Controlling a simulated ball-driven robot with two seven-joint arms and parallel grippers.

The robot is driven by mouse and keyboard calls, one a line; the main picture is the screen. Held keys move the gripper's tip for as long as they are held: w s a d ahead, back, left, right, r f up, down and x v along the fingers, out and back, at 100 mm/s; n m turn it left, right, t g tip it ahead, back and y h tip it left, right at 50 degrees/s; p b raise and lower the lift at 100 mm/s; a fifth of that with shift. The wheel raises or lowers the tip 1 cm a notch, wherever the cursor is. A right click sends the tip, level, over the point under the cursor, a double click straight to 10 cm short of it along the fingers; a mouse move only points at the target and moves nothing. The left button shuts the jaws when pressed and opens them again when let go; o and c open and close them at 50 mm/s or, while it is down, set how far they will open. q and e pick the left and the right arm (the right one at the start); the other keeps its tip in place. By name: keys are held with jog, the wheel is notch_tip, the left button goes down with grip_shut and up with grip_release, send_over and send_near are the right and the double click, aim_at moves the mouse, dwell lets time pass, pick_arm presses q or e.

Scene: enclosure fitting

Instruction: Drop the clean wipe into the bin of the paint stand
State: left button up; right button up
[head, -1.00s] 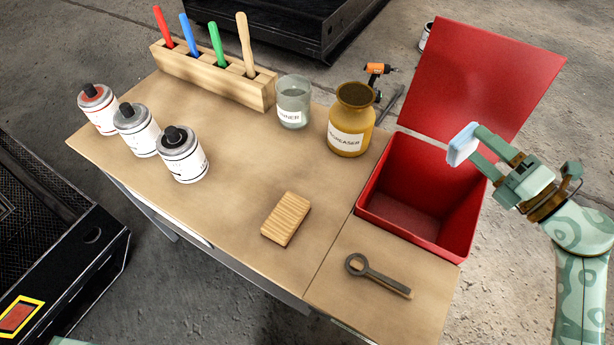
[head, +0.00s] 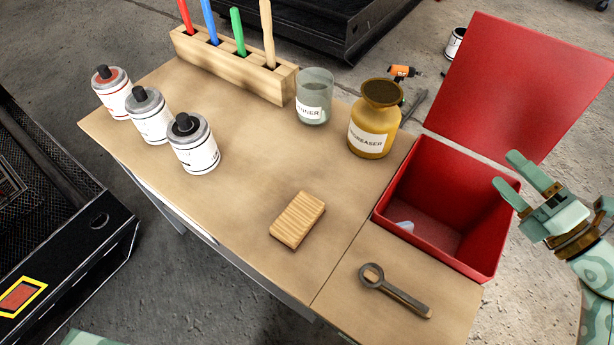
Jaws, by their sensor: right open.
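The red bin (head: 478,262) stands at the right of the paint stand (head: 240,205), with its lid (head: 525,85) swung open at the back. The clean wipe (head: 405,226), pale blue-white, lies inside the bin near its left wall, and part of it is hidden by that wall. My right gripper (head: 507,170) is open and empty, above the bin's right rim. At the bottom left a small pale green piece of my own body shows; my left gripper is not in view.
A wooden block (head: 298,220) and a ring-ended tool (head: 395,290) lie at the front. A degreaser jar (head: 374,125), a thinner glass (head: 314,97), several cans (head: 193,145) and a rack of coloured handles (head: 235,70) stand further back.

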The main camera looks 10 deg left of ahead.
jog(key=p+v, duration=0.2)
jog(key=v, duration=1.3)
jog(key=shift+d, duration=0.15)
